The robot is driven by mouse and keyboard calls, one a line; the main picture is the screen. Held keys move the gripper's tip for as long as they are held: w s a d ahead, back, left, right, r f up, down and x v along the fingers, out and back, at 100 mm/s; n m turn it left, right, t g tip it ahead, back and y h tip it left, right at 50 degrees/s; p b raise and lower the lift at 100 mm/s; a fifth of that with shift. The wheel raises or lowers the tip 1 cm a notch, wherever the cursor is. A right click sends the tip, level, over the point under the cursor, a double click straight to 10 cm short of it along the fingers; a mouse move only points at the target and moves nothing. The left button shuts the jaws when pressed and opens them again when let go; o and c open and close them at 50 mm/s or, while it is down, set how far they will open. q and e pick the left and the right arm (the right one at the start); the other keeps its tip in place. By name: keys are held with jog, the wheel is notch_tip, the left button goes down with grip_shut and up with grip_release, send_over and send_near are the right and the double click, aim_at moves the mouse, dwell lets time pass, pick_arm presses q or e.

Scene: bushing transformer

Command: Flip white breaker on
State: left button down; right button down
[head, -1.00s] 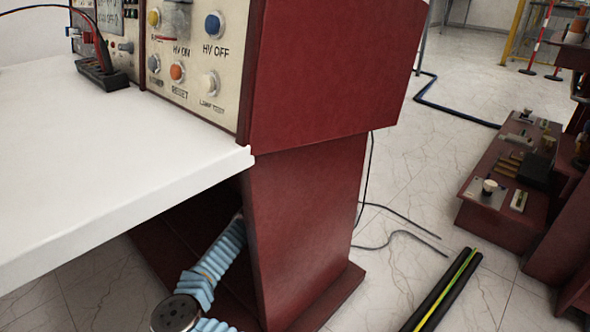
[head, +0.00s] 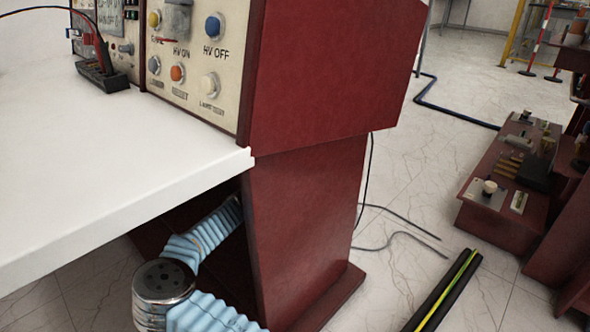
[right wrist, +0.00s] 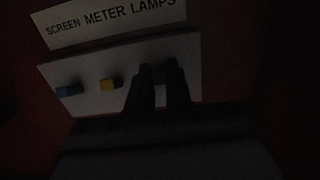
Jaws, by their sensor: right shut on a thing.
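In the dark right wrist view, a light panel plate (right wrist: 122,76) sits under a label reading "SCREEN METER LAMPS" (right wrist: 115,17). A blue breaker (right wrist: 69,90) and a yellow breaker (right wrist: 111,84) stick out of its left half. My right gripper (right wrist: 159,70) is at the plate's right half, its two dark fingers close together and shut on a breaker. The fingers hide that breaker, and its colour cannot be told. No white breaker shows clearly. In the head view my right arm reaches under the desk and its gripper is hidden. My left gripper is not in view.
A white desktop (head: 110,150) overhangs my right arm. A dark red cabinet side (head: 300,230) stands close to its right. Above the desk is a control panel with round buttons (head: 213,26). Cables (head: 440,290) lie on the floor at right.

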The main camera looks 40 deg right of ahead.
jog(key=shift+d+r+y, duration=0.15)
jog(key=shift+r+y, duration=0.15)
jog(key=shift+y, duration=0.4)
jog(key=c, duration=1)
grip_release()
jog(key=shift+c, duration=0.2)
jog(key=s+a+p, duration=0.1)
jog(key=a, duration=1.2)
jog(key=shift+a, duration=0.4)
